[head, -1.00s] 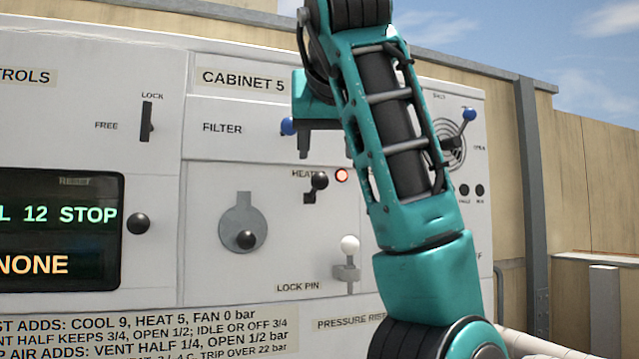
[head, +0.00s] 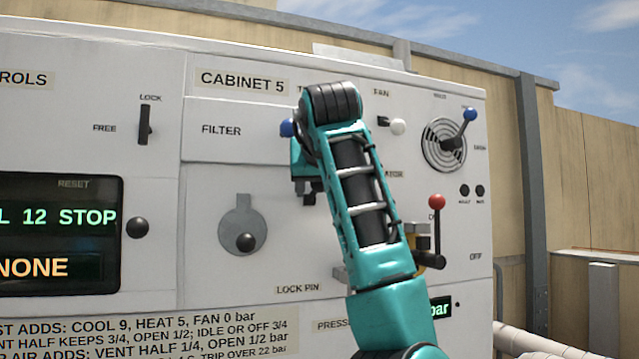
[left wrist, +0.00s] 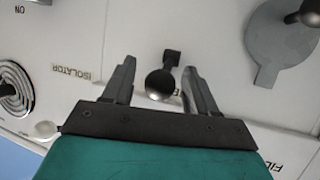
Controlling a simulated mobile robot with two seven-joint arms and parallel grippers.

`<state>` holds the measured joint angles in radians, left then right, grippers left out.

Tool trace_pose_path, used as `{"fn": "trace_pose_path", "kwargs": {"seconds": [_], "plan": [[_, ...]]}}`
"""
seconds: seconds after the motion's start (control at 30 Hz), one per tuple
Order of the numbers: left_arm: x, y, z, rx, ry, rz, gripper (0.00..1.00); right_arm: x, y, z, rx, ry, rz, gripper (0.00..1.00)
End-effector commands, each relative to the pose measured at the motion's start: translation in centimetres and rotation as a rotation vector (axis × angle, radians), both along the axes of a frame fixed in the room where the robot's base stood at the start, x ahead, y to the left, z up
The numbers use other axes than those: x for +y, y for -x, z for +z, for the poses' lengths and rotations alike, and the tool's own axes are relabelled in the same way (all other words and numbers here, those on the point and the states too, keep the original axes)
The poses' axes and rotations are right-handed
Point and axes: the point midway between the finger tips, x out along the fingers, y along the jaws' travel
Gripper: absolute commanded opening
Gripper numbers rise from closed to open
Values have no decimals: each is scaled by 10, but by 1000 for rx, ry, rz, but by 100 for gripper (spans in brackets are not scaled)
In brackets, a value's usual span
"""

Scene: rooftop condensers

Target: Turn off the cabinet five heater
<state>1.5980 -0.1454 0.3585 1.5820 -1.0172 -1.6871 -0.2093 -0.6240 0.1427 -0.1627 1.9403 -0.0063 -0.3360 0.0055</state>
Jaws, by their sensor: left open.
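The heater switch, a black ball knob on a short lever in a slot, shows in the left wrist view (left wrist: 160,85). My left gripper (left wrist: 160,76) is open, with one finger on each side of the knob; I cannot tell whether either touches it. In the head view my left gripper (head: 308,190) is in front of the cabinet five panel (head: 205,180) and hides the heater switch, its label and its lamp. The "CABINET 5" label (head: 242,81) is above it. My right gripper is not in view.
Close by are the blue filter knob (head: 287,129), a black knob on a grey keyhole-shaped plate (head: 243,225) and the white fan knob (head: 398,127). A red-topped lever (head: 437,202) and a blue-knobbed dial lever (head: 470,114) stand further right.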

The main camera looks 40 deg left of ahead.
Motion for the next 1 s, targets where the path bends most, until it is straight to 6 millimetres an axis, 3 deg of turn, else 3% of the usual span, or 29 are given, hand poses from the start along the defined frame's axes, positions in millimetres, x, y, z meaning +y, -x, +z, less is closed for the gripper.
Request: {"fn": "trace_pose_path", "kwargs": {"seconds": [0.23,0.8,1.0], "plan": [[0,0,0,0,0,0,57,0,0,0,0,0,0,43],[0,0,0,0,0,0,2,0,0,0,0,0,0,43],[0,0,0,0,0,0,0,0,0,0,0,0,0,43]]}}
